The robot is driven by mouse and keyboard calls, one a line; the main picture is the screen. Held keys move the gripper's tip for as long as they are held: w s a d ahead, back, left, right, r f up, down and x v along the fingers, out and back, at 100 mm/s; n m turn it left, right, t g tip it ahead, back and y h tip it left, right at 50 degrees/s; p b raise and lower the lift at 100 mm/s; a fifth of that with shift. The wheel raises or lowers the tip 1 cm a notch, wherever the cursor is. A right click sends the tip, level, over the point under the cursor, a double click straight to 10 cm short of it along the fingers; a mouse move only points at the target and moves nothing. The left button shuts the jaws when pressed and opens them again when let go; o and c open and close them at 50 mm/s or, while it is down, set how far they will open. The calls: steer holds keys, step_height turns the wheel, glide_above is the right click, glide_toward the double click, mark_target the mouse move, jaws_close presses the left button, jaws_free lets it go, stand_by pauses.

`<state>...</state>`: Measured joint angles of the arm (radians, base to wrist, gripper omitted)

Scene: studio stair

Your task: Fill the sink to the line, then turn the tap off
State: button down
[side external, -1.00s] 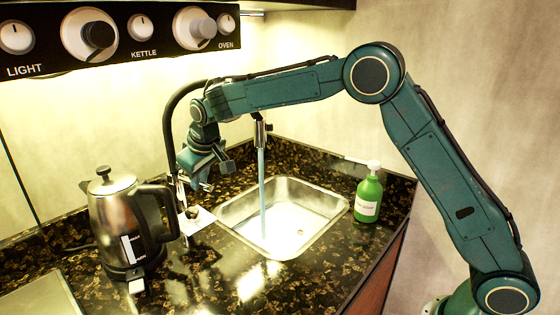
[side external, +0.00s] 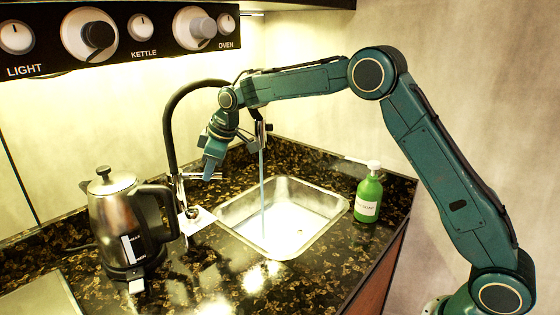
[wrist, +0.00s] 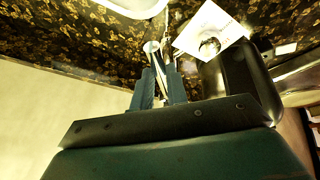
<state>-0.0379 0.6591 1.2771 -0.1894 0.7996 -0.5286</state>
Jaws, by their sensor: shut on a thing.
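The sink (side external: 230,212) is a steel basin set in the dark speckled counter. A thin blue water stream (side external: 262,190) runs from the tap spout (side external: 261,130) into it. Glare hides the water level, and I cannot make out a line. The tap (side external: 169,135) has a tall black curved neck. My gripper (side external: 209,174) is tilted down beside the tap and shut on its slim metal lever (side external: 217,176). In the wrist view my fingers (wrist: 158,78) close around the lever, whose round end (wrist: 151,47) shows past the tips.
A steel kettle (side external: 115,215) with a black handle stands left of the tap. A green soap bottle (side external: 368,198) stands right of the sink. A panel of knobs (side external: 125,36) hangs at the upper left. The counter in front of the sink (side external: 215,285) is clear.

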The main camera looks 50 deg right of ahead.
steer(key=shift+d, duration=0.1)
stand_by(0.3)
steer(key=c, duration=1.4)
jaws_free()
steer(key=shift+r, duration=0.1)
steer(key=shift+v, duration=1.35)
steer(key=shift+s+d+r, duration=0.1)
steer(key=shift+s+d, duration=0.05)
steer(key=shift+s, duration=0.15)
steer(key=shift+s+d, duration=0.7)
steer(key=shift+s, duration=1.05)
steer(key=shift+s+d, duration=0.7)
steer(key=shift+s, duration=1.1)
steer(key=shift+s+d, duration=0.7)
steer(key=shift+s, duration=1.05)
